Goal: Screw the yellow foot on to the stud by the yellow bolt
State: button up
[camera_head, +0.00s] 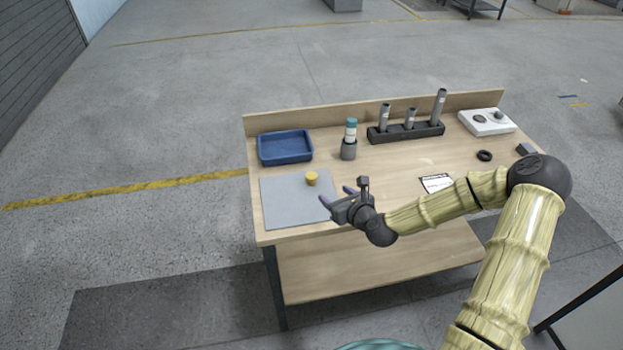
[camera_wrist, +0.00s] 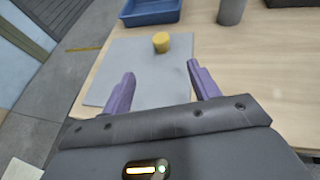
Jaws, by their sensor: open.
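A small yellow round piece (camera_head: 311,178), which looks like the yellow foot, sits on the grey mat (camera_head: 288,205) near its upper right part. It also shows in the wrist view (camera_wrist: 161,42), beyond my fingertips and between their lines. My gripper (camera_head: 337,194) is open and empty above the right edge of the mat, to the lower right of the yellow piece and apart from it. Its two purple fingers show spread in the wrist view (camera_wrist: 161,70). I see no stud and no yellow bolt in either view.
A blue tray (camera_head: 285,160) stands behind the mat. A grey holder with a teal-capped bottle (camera_head: 350,132), a black rack (camera_head: 405,133) with grey tools, a white box (camera_head: 487,123), a black ring (camera_head: 484,155) and a white card (camera_head: 436,184) are further right. A raised board (camera_head: 300,118) edges the table's back.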

aim_at(314, 179)
jog(key=p+x, duration=0.2)
jog(key=x, duration=0.9)
jog(key=shift+w, duration=0.1)
jog(key=shift+w+a+f, duration=0.25)
jog(key=shift+w+f, duration=0.05)
jog(key=shift+w, duration=0.1)
jog(key=shift+p+x, duration=0.85)
jog(key=shift+x, duration=1.75)
jog(key=shift+d, duration=0.1)
jog(key=c, duration=1.1)
